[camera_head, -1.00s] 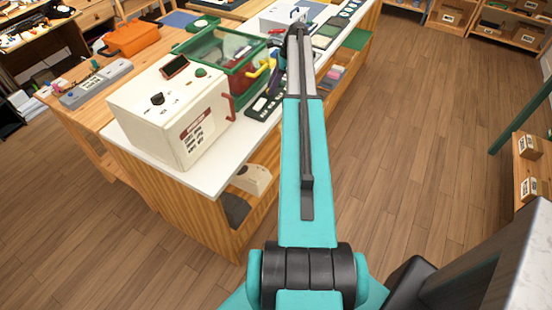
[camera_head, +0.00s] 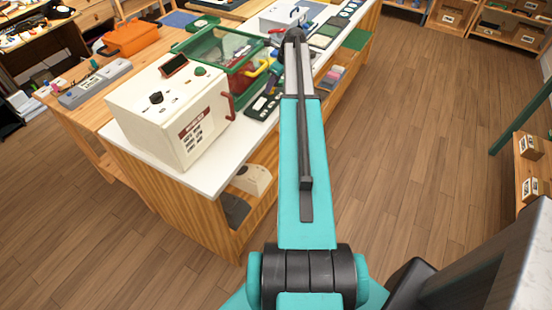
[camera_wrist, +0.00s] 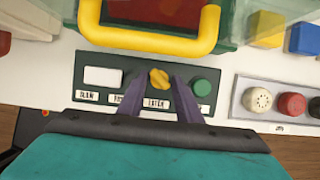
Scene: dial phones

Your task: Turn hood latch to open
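The hood is a clear box with a green frame (camera_head: 203,37) and a yellow handle (camera_head: 263,72); the handle (camera_wrist: 150,42) crosses the top of the wrist view. In front of it lies a dark green control panel (camera_wrist: 85,70) with a white button, a green button (camera_wrist: 202,88) and a yellow knob (camera_wrist: 159,78) labelled as the latch. My gripper (camera_wrist: 156,86) is open, its two purple fingers pointing at the panel with the yellow knob between their tips. Contact cannot be told. In the head view my arm partly hides the panel (camera_head: 262,108).
A cream box with a dial (camera_head: 165,115) stands left of the hood on the white counter. A grey panel with round buttons (camera_wrist: 285,103) lies right of the control panel. Yellow and blue blocks (camera_wrist: 304,38) sit behind it. Open floor lies right of the counter.

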